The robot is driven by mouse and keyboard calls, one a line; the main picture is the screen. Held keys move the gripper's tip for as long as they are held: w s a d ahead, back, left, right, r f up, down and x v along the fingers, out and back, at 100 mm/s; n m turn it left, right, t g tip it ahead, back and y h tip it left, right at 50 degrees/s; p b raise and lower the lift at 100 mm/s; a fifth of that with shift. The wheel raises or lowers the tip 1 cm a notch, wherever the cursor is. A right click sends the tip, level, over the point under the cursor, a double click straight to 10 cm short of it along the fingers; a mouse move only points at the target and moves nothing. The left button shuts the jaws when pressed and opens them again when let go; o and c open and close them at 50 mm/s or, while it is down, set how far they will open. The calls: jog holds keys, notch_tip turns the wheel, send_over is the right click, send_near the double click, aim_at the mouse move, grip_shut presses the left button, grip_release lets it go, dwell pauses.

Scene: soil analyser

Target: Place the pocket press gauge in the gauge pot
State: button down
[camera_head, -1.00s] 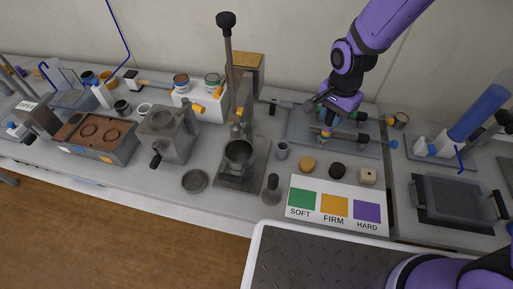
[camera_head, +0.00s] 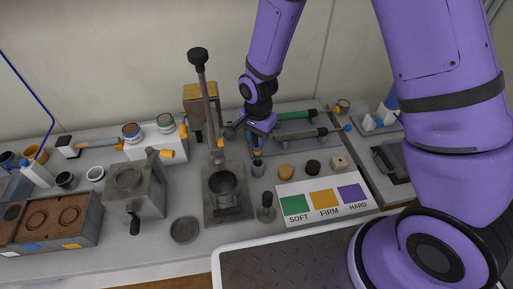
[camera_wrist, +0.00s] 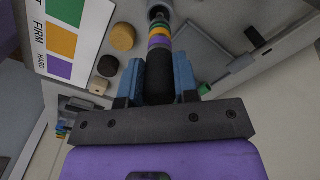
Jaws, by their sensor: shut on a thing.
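My gripper (camera_head: 258,138) is shut on the pocket press gauge (camera_wrist: 159,60), which has a dark body and green, yellow and purple bands. In the wrist view the gauge lies between the blue fingers, its banded end pointing at the gauge pot (camera_wrist: 158,12). In the head view the gauge (camera_head: 258,152) hangs about upright below my gripper, over the small grey gauge pot (camera_head: 258,169). Its lower end is at the pot's mouth; I cannot tell how far inside it is.
A press with a tall lever (camera_head: 202,90) stands left of the pot. Yellow (camera_head: 286,172), black (camera_head: 312,167) and beige (camera_head: 339,162) pieces sit to the right, behind the SOFT/FIRM/HARD card (camera_head: 295,217). A green-handled tool (camera_head: 295,115) and a dark-handled tool (camera_head: 308,134) lie behind.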

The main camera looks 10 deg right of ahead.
aim_at(258, 149)
jog(key=shift+f, duration=2.35)
jog(key=c, duration=0.9)
grip_release()
jog(key=shift+o, duration=0.2)
